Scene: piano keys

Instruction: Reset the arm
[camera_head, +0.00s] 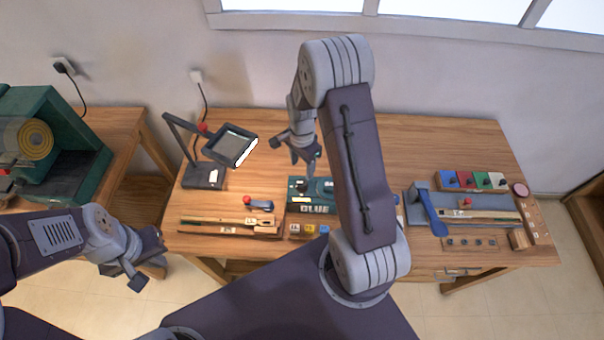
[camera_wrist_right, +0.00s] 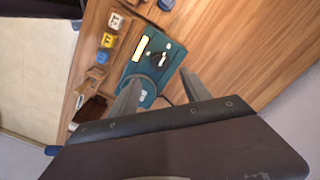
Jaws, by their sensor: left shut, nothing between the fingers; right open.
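My right arm reaches up over the middle of the workbench (camera_head: 400,130) and bends back down. My right gripper (camera_head: 302,160) is open and empty, above the bench behind a teal device (camera_head: 318,190) with a label reading BLUE. In the right wrist view the two spread fingers of the right gripper (camera_wrist_right: 160,88) show with the teal device (camera_wrist_right: 145,62) beyond them. I cannot tell how high they are above it. My left gripper (camera_head: 137,280) is shut and empty, low at the left, in front of the bench's left end and apart from it.
A black lamp (camera_head: 203,175) stands at the bench's left. Small lettered blocks (camera_head: 309,229) lie near the front edge. A blue-handled tool (camera_head: 432,212) and coloured tiles (camera_head: 470,180) are at the right. A green machine (camera_head: 60,140) stands on a left table. The bench's back right is clear.

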